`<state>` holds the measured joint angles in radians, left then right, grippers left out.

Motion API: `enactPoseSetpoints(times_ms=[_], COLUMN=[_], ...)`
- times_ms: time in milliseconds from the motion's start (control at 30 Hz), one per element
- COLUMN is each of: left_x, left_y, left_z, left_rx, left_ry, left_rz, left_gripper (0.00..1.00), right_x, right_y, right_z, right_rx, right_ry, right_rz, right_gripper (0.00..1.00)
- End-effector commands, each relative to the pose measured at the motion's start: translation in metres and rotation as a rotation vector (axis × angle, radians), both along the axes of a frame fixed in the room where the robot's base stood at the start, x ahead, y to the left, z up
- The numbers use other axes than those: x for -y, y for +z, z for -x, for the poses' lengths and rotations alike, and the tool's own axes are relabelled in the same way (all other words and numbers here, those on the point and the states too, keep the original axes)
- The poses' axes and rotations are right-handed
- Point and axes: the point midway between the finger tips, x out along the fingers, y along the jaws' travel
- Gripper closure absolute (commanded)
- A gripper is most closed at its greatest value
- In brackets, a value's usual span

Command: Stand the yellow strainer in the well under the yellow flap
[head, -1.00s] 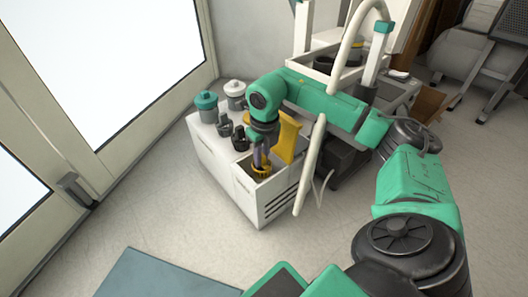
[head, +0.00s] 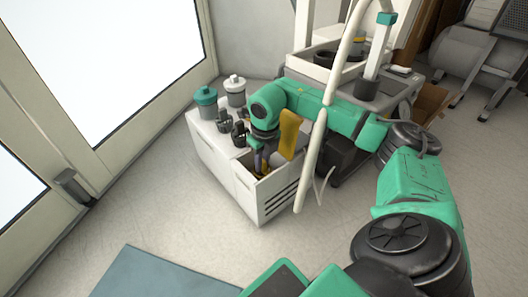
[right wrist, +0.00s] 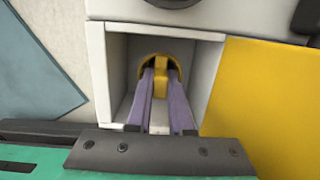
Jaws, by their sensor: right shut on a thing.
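The yellow strainer (right wrist: 160,65) is between the fingers of my right gripper (right wrist: 161,85), which is shut on it. In the right wrist view it is down inside the square, pale-walled well (right wrist: 117,75). Whether it touches the floor of the well I cannot tell. In the head view my right gripper (head: 261,164) reaches down into the well from above, and only a little of the strainer shows. The yellow flap (head: 289,133) stands raised beside the well; it fills the right side of the wrist view (right wrist: 265,95). My left gripper is not in view.
The well is in a white cabinet (head: 232,190). Two lidded canisters, one teal (head: 206,101) and one white (head: 235,90), and dark fittings (head: 239,134) stand on its top. A pale upright hose (head: 311,160) is close to the right.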

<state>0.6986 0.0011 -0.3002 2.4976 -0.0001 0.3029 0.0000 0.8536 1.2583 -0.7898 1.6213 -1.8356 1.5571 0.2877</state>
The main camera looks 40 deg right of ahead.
Motion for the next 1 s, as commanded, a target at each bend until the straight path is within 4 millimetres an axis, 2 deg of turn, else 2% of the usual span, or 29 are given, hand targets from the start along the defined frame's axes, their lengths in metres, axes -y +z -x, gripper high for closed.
enactPoseSetpoints(times_ms=[100,300,333,400,633,700,1000], left_x=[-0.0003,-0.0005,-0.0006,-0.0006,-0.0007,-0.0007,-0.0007], left_y=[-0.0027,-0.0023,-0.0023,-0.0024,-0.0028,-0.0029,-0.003], left_z=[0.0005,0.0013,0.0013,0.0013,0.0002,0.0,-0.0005], left_rx=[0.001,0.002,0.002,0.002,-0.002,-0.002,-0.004], left_ry=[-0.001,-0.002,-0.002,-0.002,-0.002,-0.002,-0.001], left_rz=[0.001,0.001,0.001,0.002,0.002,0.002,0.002], left_gripper=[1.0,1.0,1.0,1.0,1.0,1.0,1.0], right_x=[0.0,0.0001,0.0001,0.0001,0.0,0.0001,0.0], right_y=[-0.0066,-0.0064,-0.0064,-0.0063,-0.0063,-0.0063,-0.0063], right_z=[0.0003,0.0001,0.0001,0.0001,0.0,0.0,0.0], right_rx=[-0.001,-0.001,-0.001,0.0,0.0,0.0,0.0], right_ry=[0.0,0.0,0.0,0.0,0.0,0.0,0.0], right_rz=[0.0,0.0,0.0,0.0,0.0,0.0,0.0], right_gripper=[1.0,1.0,0.69,0.46,0.46,0.7,0.7])
